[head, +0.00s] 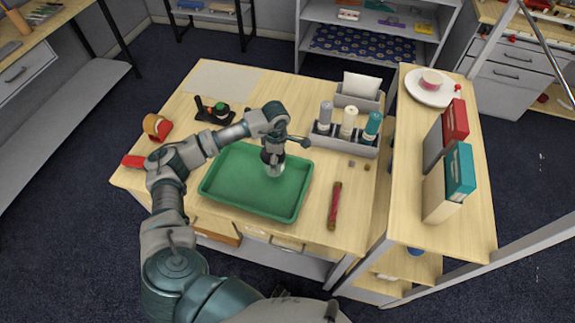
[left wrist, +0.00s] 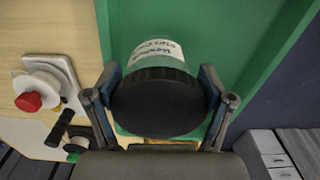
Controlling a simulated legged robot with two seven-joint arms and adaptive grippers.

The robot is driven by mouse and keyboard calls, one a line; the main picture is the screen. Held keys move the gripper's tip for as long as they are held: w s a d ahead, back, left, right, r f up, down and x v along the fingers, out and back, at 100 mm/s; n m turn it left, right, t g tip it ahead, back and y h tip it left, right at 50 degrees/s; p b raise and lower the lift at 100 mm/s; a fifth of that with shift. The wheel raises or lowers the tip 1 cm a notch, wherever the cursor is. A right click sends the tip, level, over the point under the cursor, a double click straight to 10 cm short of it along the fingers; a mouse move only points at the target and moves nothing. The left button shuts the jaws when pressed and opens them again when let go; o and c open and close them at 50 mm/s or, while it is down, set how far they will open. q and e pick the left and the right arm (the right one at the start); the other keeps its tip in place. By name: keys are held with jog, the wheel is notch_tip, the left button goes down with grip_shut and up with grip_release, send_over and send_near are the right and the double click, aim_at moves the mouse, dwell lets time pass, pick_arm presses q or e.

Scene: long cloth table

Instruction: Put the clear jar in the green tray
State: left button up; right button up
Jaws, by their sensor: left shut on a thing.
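The green tray (head: 235,188) lies on the wooden table, and its green floor fills much of the left wrist view (left wrist: 245,50). My left gripper (head: 272,160) points down over the right part of the tray. It is shut on the clear jar (head: 275,170), whose dark lid and white label show between the fingers in the left wrist view (left wrist: 158,95). The jar is within the tray's outline; I cannot tell whether its base touches the tray floor. My right gripper is not in view.
A grey rack (head: 345,144) with several bottles stands right of the tray. A red stick-like thing (head: 335,206) lies beside the tray. A raised shelf (head: 415,190) borders the right.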

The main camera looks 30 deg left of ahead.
pick_arm(q)
jog(key=d+f, duration=0.1)
jog(key=d, duration=0.1)
jog(key=w+d+f+p, duration=0.1)
jog(key=d+f, duration=0.1)
jog(key=shift+w+f, duration=0.15)
jog(key=shift+f, duration=0.3)
jog(key=o, duration=1.3)
jog(key=shift+o, duration=1.3)
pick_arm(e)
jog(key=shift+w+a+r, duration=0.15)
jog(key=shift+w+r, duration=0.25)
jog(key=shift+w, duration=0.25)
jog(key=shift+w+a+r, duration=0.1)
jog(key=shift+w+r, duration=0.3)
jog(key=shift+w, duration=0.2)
